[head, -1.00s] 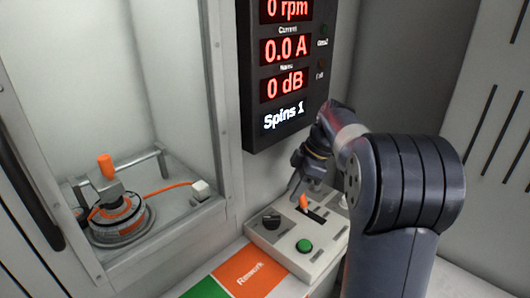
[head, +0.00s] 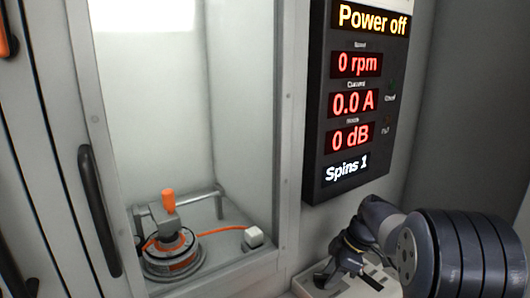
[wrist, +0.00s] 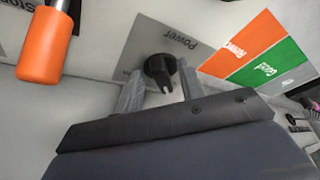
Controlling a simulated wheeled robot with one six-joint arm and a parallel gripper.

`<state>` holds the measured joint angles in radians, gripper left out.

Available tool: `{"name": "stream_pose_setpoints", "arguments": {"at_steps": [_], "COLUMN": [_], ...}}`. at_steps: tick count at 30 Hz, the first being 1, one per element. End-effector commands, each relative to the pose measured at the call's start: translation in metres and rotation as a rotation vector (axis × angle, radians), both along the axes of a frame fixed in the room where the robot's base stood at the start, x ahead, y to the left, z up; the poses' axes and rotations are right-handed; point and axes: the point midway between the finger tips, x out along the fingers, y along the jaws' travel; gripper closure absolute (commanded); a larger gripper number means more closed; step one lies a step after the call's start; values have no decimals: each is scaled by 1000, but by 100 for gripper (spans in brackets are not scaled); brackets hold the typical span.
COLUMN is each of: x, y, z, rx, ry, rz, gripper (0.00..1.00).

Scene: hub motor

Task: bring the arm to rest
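My gripper (head: 338,268) is over the control panel at the lower right in the head view. In the wrist view its two grey fingers (wrist: 158,82) are apart, with nothing held between them. The black Power knob (wrist: 160,70) shows beyond and between the fingertips; I cannot tell how far off it is. My arm reaches in from the right in the head view. The display (head: 355,100) reads "Power off", 0 rpm, 0.0 A, 0 dB and "Spins 1".
The hub motor (head: 172,258) sits clamped under an orange-handled clamp (head: 168,202) in the cabinet at left. A dark door handle (head: 98,210) stands beside it. An orange lever (wrist: 42,45) is close to my gripper. Orange Rework (wrist: 240,45) and green Good (wrist: 268,68) areas lie beyond.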

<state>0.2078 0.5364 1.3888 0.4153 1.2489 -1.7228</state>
Motion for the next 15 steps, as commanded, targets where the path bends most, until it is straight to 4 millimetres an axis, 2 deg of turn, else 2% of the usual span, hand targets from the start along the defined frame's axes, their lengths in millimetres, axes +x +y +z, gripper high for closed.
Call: {"name": "stream_pose_setpoints", "arguments": {"at_steps": [8, 15], "x": [0, -2], "y": [-4, -20], "z": [10, 50], "rx": [0, -1], "ry": [-1, -4], "rz": [13, 12], "gripper": [63, 63]}}
